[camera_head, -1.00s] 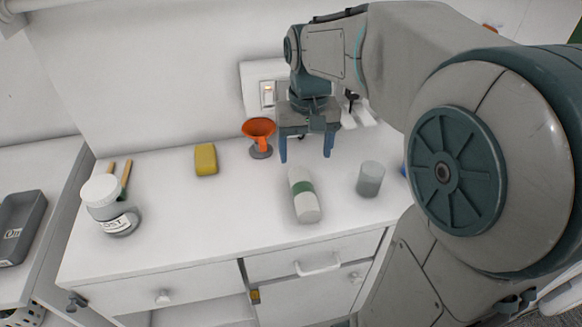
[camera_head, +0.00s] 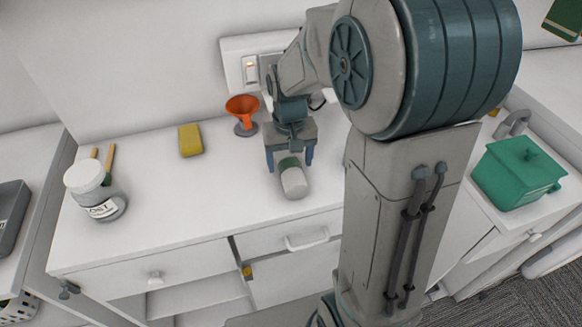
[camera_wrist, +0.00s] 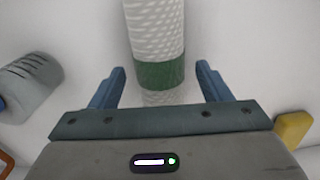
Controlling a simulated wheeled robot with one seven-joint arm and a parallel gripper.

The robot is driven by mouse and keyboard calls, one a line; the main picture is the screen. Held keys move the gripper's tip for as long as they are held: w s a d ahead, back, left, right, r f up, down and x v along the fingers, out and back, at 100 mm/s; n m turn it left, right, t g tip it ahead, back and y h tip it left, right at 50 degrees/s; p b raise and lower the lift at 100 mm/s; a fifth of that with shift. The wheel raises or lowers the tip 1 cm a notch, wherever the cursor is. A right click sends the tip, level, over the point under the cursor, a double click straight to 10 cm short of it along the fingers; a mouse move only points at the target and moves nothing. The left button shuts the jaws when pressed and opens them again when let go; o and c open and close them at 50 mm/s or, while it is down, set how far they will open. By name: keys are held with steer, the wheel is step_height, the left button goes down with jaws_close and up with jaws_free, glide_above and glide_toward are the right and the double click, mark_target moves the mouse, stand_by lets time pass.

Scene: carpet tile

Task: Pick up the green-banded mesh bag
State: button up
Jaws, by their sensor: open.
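The green-banded mesh bag (camera_head: 293,182) is a white, rounded roll with a green band, lying on the white counter top. In the wrist view the mesh bag (camera_wrist: 155,30) runs down the middle, its green band lying between the fingertips. My gripper (camera_head: 290,163) is over the bag's far part and hides some of it. In the wrist view my gripper (camera_wrist: 160,80) is open, with one blue finger on each side of the bag and a gap to each. I cannot tell how far the fingertips are above the counter.
A labelled jar (camera_head: 95,192) is at the far left.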

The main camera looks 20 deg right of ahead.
step_height(320, 180, down, 2)
steer(key=shift+f, duration=0.15)
steer(key=c, duration=1.1)
steer(key=shift+o, duration=0.2)
